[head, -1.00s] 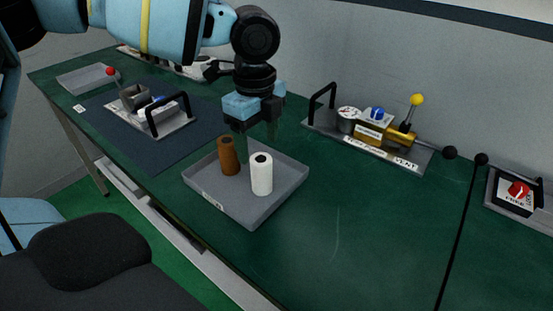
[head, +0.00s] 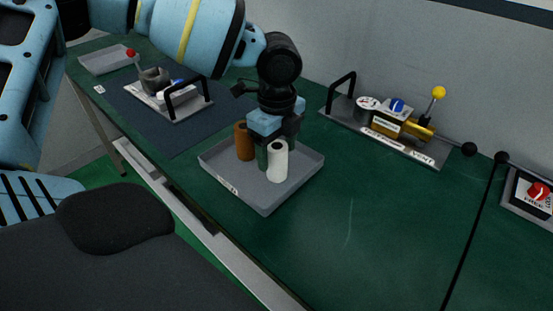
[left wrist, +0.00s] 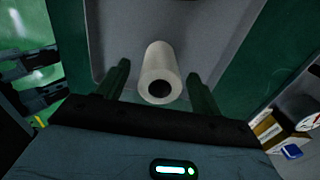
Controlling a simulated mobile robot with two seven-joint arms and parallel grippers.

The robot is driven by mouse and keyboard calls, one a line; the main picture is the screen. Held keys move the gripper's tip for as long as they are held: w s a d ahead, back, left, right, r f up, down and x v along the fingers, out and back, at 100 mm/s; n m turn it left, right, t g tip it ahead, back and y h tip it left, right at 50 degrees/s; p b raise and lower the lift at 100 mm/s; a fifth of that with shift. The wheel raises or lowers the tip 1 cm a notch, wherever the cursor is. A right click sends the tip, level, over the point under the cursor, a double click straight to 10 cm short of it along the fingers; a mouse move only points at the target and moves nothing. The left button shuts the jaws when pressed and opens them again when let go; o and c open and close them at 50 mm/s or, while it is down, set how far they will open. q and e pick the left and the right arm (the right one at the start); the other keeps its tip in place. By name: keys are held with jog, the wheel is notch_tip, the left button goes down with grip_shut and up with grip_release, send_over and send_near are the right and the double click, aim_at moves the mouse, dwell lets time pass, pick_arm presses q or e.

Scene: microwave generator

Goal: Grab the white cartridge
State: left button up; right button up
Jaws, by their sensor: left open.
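The white cartridge (head: 277,163) stands upright in a grey tray (head: 250,197), with a dark hole in its top. A brown cartridge (head: 243,141) stands to its left in the same tray. In the left wrist view the white cartridge (left wrist: 160,66) lies between the two open fingers, and gaps show on both sides. The left gripper (left wrist: 160,85) holds nothing. My right gripper does not show clearly.
A gauge panel with a yellow-knobbed lever (head: 400,125) stands behind to the right. A device with a black handle (head: 180,105) sits on a dark mat to the left. A red switch box (head: 535,193) is at far right. The front right of the green table (head: 370,230) is clear.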

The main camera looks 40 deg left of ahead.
pick_arm(q)
jog(key=shift+f, duration=0.75)
jog(key=shift+c, duration=0.3)
jog(key=c, duration=1)
jog(key=shift+r, duration=0.15)
jog(key=shift+r, duration=0.55)
notch_tip(320, 180, up, 2)
jog(key=shift+r, duration=0.2)
jog(key=s+d, duration=0.1)
jog(key=s, duration=0.4)
jog(key=s+d+r, duration=0.1)
jog(key=s+d, duration=0.1)
jog(key=s, duration=0.3)
jog(key=s+d, duration=0.1)
jog(key=s, duration=0.4)
jog(key=shift+s+d+r+b, duration=0.15)
jog(key=shift+d+b, duration=0.15)
jog(key=shift+d, duration=0.1)
